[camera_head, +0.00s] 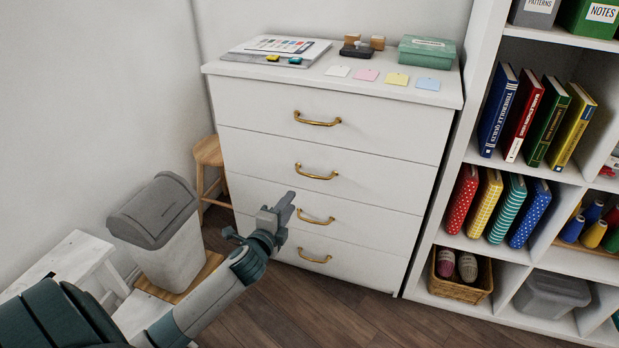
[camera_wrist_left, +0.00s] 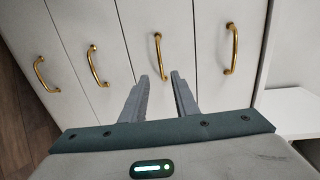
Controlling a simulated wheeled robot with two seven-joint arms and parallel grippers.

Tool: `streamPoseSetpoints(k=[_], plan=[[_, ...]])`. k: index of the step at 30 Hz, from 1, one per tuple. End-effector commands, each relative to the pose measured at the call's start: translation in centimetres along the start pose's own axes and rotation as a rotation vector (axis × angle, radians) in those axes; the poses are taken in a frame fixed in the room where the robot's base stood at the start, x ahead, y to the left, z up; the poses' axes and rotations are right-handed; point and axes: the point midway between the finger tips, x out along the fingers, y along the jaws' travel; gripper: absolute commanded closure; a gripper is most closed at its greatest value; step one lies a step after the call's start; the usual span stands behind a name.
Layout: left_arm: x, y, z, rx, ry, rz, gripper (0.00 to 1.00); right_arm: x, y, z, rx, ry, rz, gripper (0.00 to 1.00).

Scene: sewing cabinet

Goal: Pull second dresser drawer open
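The white dresser (camera_head: 332,115) has a stack of drawers with brass handles, all flush and closed. The second drawer from the top (camera_head: 260,155) has a brass handle (camera_head: 316,172), which also shows in the left wrist view (camera_wrist_left: 159,56). My left gripper (camera_head: 288,198) is in front of the dresser, below and left of that handle in the head view. In the left wrist view its two fingers (camera_wrist_left: 162,78) are apart and empty, pointing toward the second handle, with a gap still between them and it. My right gripper is out of view.
A grey lidded bin (camera_head: 165,230) and a wooden stool (camera_head: 208,155) stand left of the dresser. A white shelf unit (camera_head: 455,150) with books stands close on the right. A green box (camera_head: 427,52) and paper cards lie on top. The floor in front is clear.

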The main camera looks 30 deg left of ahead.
Motion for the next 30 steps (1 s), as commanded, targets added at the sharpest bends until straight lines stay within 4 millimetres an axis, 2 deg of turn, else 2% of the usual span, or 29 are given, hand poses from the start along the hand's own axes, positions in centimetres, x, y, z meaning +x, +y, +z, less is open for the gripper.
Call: streamPoseSetpoints(k=[5, 11, 15, 30], plan=[[0.3, 0.1, 0.0, -0.001, 0.0, 0.001, 0.72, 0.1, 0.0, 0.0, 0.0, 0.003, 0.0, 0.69], [1.8, 0.1, -0.1, -0.002, 0.001, 0.001, 0.72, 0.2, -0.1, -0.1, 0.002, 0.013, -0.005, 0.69], [3.6, 0.1, 0.0, -0.002, -0.001, 0.0, 0.72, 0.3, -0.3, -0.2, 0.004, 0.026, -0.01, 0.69], [11.6, 0.1, 0.0, -0.002, 0.0, 0.0, 0.72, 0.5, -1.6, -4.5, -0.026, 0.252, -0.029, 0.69]])
